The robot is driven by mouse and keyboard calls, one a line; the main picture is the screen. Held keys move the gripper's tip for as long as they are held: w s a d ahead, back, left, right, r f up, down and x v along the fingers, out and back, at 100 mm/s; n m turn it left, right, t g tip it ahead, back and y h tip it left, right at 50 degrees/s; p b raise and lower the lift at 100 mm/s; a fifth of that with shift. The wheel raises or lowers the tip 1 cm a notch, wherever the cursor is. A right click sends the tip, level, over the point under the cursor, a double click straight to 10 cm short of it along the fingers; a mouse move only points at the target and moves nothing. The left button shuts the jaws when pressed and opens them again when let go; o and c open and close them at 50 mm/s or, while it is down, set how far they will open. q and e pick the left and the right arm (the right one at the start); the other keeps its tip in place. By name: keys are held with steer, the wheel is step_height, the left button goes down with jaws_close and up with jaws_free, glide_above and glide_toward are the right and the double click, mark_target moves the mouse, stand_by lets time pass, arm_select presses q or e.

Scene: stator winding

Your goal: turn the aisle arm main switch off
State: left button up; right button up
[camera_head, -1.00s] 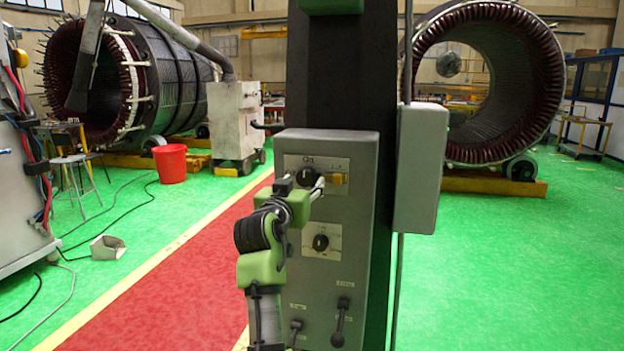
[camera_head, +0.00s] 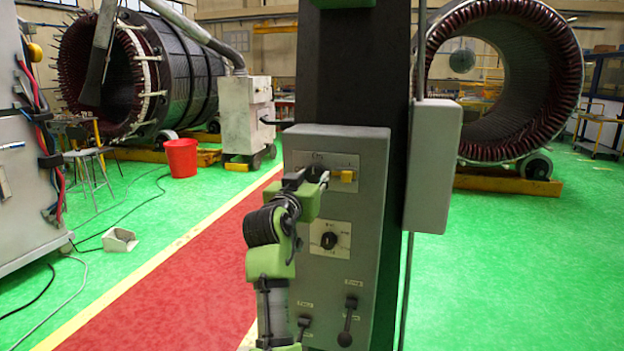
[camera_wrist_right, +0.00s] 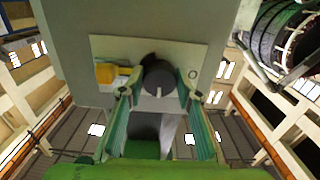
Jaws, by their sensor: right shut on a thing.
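The main switch is a dark round knob (camera_wrist_right: 158,77) on the pale upper plate (camera_head: 341,161) of the grey control box (camera_head: 368,205). A yellow lock-like piece (camera_head: 348,176) sits beside it on the plate; it also shows left of the knob in the wrist view (camera_wrist_right: 107,73). My right gripper (camera_head: 321,178) is at the upper plate and mostly hides the knob in the head view. In the wrist view its fingers (camera_wrist_right: 160,88) are on both sides of the knob, shut on it. A white mark shows on the knob. My left gripper is out of view.
A second knob (camera_head: 329,240) sits on a lower plate. Two levers (camera_head: 348,322) stick out near the bottom of the box. A smaller grey box (camera_head: 433,165) is on the right of the column. Green floor (camera_head: 510,260) is open at the right.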

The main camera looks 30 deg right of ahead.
steer(key=shift+r+n+p, duration=0.15)
steer(key=shift+n+p, duration=0.9)
steer(key=shift+n, duration=0.05)
steer(key=n+p, duration=0.3)
steer(key=shift+s+d+r, duration=0.1)
steer(key=n+p, duration=0.7)
steer(key=shift+r+n, duration=0.1)
steer(key=shift+n, duration=0.3)
steer(key=shift+n+p, duration=2.25)
steer(key=shift+n, duration=0.15)
steer(key=shift+d, duration=0.1)
steer(key=o, duration=1.1)
